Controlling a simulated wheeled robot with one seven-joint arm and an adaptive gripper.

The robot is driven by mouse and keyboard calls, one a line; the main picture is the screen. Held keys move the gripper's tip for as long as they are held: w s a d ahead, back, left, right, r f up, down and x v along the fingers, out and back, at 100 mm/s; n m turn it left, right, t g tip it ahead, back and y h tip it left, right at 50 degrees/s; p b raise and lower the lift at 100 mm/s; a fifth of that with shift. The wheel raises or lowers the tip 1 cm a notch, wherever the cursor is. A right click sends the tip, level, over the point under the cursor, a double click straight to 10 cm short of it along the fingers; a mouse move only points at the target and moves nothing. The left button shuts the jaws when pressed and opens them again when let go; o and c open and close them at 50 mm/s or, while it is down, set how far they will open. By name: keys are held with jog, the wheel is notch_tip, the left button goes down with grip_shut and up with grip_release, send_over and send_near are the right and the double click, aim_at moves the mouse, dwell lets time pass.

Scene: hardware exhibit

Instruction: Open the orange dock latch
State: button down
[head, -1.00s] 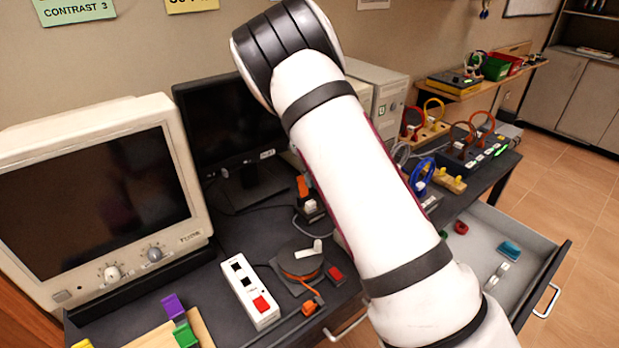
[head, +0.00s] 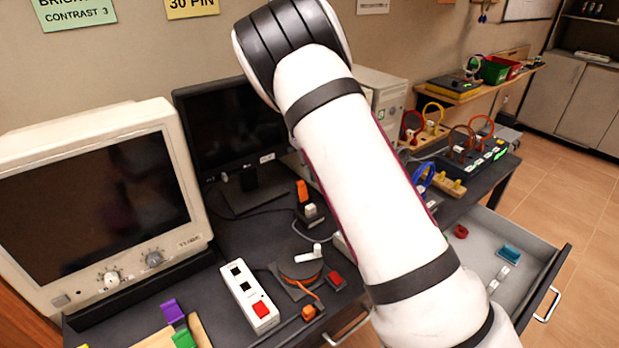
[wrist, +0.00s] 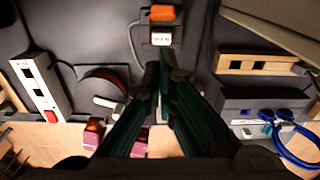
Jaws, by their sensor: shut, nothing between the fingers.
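The orange latch (head: 302,190) stands at the back of a small dark dock on the desk, beside the monitor foot. A white block (head: 310,210) sits in front of it on the dock. In the wrist view the orange latch (wrist: 162,13) is at the top centre, with the white block (wrist: 160,38) just below it. My gripper (wrist: 160,72) is shut and empty, its fingertips pointing at the dock near the white block. I cannot tell whether they touch it. In the head view my gripper is hidden behind my arm.
A white power strip (head: 243,291) and a cable reel (head: 300,269) lie left of the dock. A wooden socket strip (wrist: 232,62) and a blue cable loop (wrist: 300,158) are to its right. Monitors stand behind. An open drawer (head: 548,272) juts out at the right.

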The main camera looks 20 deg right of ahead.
notch_tip(320, 180, up, 10)
jog(key=shift+w, duration=0.2)
jog(key=shift+r, duration=0.1)
dwell(0.4)
jog(key=s+a+r+n+t+y, duration=0.1)
jog(key=s+r+n, duration=0.5)
jog(key=s+n, duration=0.3)
jog(key=s+r+n+t+y, duration=0.1)
jog(key=s+r+n, duration=0.45)
jog(key=s, duration=0.55)
jog(key=s+a+f+n+t+h, duration=0.1)
jog(key=s+n, duration=0.8)
jog(key=s, duration=0.1)
jog(key=s+a+f+n+t+h, duration=0.1)
jog(key=s+f+n+t, duration=0.1)
jog(key=s+n, duration=0.7)
jog(key=shift+s+a+f, duration=0.25)
jog(key=shift+s, duration=0.1)
